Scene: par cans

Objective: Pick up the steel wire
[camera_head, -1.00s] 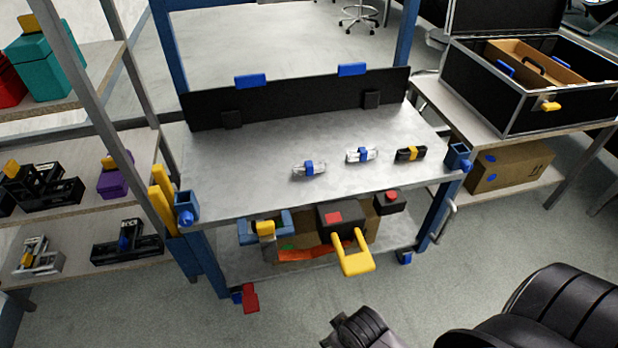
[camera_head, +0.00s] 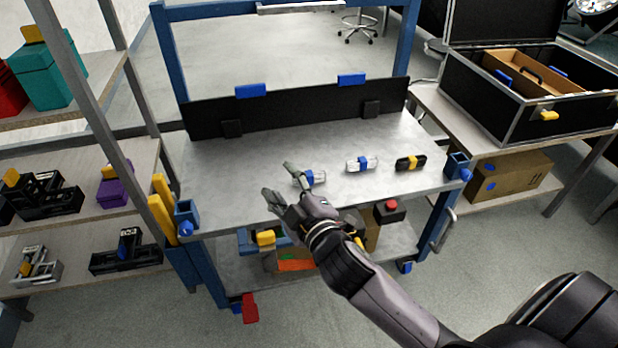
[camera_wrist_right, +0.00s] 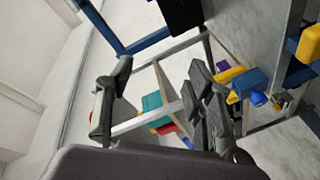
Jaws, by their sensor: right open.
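Two small silver bundles with blue bands, which look like wire, lie on the grey cart top. The left silver bundle (camera_head: 319,177) is partly hidden behind my right gripper (camera_head: 279,181). The right silver bundle (camera_head: 370,163) lies in full view, with a black bundle with a yellow band (camera_head: 410,163) to its right. I cannot tell which silver one is the steel wire. My right gripper is open and empty, its fingers over the cart's front part, left of the left bundle. In the right wrist view, the open fingers (camera_wrist_right: 160,66) have nothing between them. My left gripper is not in view.
The cart top (camera_head: 240,165) is otherwise clear, with a black back panel (camera_head: 300,108) behind. Blue posts rise at its corners. A shelf rack (camera_head: 90,165) stands left; an open black case (camera_head: 500,90) sits on a table at right.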

